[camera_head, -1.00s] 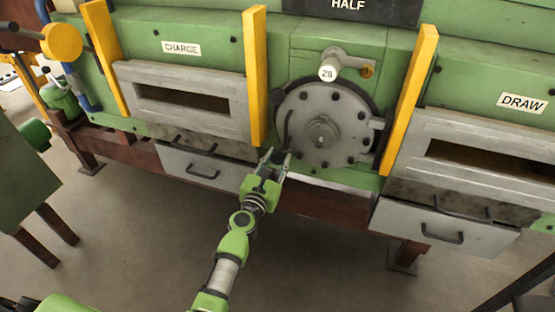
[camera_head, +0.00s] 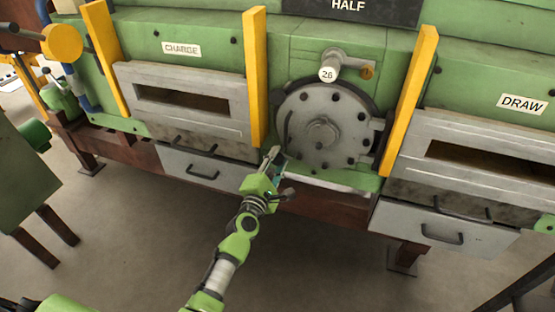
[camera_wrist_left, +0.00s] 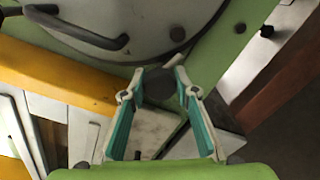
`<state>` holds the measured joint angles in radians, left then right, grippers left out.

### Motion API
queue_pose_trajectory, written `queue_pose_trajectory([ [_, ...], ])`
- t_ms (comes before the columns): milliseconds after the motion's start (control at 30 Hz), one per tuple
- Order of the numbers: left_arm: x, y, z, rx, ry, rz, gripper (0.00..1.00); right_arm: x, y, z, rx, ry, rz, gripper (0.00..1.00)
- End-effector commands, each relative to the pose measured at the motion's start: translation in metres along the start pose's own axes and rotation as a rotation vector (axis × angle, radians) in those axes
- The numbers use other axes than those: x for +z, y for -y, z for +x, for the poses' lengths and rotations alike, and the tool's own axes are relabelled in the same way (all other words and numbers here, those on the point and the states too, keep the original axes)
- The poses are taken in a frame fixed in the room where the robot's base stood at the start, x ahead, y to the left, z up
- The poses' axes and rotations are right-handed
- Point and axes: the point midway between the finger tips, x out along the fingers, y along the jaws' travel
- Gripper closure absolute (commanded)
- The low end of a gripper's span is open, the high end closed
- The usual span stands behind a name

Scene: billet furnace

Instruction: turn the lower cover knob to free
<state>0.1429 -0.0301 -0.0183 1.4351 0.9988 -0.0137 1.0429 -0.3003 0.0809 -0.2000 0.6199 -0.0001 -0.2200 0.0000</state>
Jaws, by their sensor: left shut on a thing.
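The round grey cover (camera_head: 345,120) with dark bolts around its rim sits upright on the green furnace front. My left gripper (camera_head: 273,160) is at its lower left edge, near the foot of a yellow post. In the left wrist view, the gripper's two teal-lined fingers (camera_wrist_left: 160,90) are closed around a dark faceted knob (camera_wrist_left: 157,86), just below the edge of the cover (camera_wrist_left: 150,20). In the head view the gripper hides this knob. The knob's turned position cannot be read. My right gripper is not in view.
A curved dark handle (camera_wrist_left: 80,30) is on the cover close to the fingers. Yellow posts (camera_head: 255,75) (camera_head: 410,95) flank the cover. The charge door (camera_head: 190,125) is left, the draw door (camera_head: 470,160) right. The floor below is clear.

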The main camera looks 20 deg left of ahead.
Motion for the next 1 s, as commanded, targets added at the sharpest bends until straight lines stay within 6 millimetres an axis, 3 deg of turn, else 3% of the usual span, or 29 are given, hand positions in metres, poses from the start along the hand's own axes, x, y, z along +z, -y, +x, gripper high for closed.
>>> queue_pose_trajectory([
  [500, 0.000, 0.000, 0.000, -0.003, 0.001, 0.436, 0.93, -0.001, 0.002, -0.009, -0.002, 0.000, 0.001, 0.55],
  [1000, -0.001, 0.001, 0.000, -0.003, 0.000, 0.598, 0.93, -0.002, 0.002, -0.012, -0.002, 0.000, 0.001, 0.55],
])
